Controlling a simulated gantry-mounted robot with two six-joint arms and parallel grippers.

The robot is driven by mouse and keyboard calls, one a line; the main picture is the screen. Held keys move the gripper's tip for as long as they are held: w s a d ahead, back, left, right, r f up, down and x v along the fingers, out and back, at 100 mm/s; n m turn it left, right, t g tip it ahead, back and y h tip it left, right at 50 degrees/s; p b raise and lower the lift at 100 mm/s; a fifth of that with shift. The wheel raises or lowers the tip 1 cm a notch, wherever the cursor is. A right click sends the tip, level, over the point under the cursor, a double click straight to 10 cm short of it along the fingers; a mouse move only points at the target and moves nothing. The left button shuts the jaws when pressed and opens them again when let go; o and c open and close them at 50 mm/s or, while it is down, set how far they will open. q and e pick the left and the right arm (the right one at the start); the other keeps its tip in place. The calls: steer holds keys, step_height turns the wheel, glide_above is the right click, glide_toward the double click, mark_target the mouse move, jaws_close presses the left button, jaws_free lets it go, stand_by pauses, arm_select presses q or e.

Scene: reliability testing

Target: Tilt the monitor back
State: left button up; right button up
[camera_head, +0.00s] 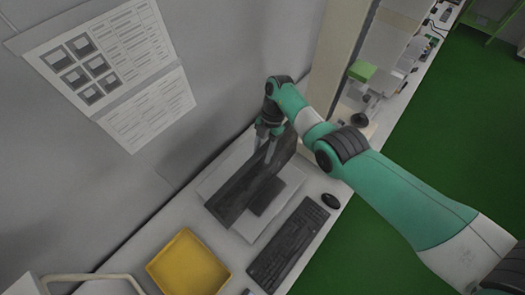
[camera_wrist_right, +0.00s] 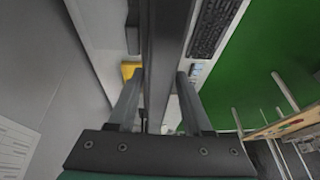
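The dark monitor (camera_head: 236,190) stands on a light base on the white desk, seen from above in the head view. My right gripper (camera_head: 268,152) is at the monitor's upper edge, towards its far right end. In the right wrist view, the monitor (camera_wrist_right: 166,60) runs as a dark bar between the two fingers of my right gripper (camera_wrist_right: 159,78). The fingers are spread either side of it, with gaps showing, so the gripper looks open around the edge. My left gripper is in neither view.
A black keyboard (camera_head: 289,244) and a mouse (camera_head: 330,201) lie in front of the monitor. A yellow tray (camera_head: 188,263) sits to the left on the desk. The grey wall with posted sheets (camera_head: 112,65) is close behind. A tall beige panel (camera_head: 335,55) stands beyond the monitor.

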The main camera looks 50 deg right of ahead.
jaws_close()
stand_by(1.2)
